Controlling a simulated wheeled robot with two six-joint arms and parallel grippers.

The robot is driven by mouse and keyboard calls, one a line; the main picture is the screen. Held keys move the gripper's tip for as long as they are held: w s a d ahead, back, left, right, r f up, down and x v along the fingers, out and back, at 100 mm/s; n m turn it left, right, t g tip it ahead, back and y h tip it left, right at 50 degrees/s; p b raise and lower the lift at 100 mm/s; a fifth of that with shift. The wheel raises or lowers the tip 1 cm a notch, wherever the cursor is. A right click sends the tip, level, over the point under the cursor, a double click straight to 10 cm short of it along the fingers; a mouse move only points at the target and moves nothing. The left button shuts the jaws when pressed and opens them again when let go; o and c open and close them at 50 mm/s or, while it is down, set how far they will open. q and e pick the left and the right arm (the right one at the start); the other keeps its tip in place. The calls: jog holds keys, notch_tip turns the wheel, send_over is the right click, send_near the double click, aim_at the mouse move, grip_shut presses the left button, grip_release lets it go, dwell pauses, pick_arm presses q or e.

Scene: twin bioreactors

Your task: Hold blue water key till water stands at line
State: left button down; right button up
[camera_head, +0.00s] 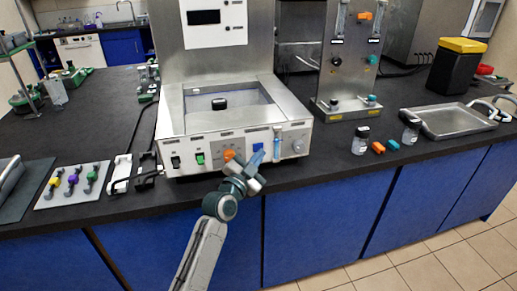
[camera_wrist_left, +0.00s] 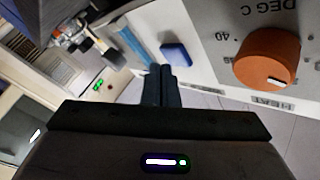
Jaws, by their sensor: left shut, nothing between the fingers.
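The blue water key (camera_head: 257,147) is on the front panel of the steel bath unit, right of an orange knob (camera_head: 229,155). In the left wrist view the blue key (camera_wrist_left: 176,55) is just beyond my fingertips, and the orange knob (camera_wrist_left: 266,58) is to its right. My left gripper (camera_head: 256,163) is in front of the panel, close to the key. In the wrist view its dark fingers (camera_wrist_left: 160,80) are together and empty; I cannot tell whether they touch the key. A light blue upright strip (camera_head: 276,146) is right of the key; its line and water level are too small to read.
The steel bath unit (camera_head: 215,120) stands at the counter's front edge. A black and a green switch (camera_head: 200,159) are left of the knob. A tray with coloured valves (camera_head: 73,184) is at left.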

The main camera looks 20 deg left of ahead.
pick_arm(q)
jog(key=shift+s+d, duration=0.15)
jog(key=shift+s, duration=0.1)
jog(key=s+d, duration=0.1)
jog(key=s, duration=0.1)
jog(key=s+d, duration=0.1)
jog(key=s, duration=0.1)
jog(key=shift+d, duration=0.4)
jog(key=shift+s, duration=0.1)
dwell(0.6)
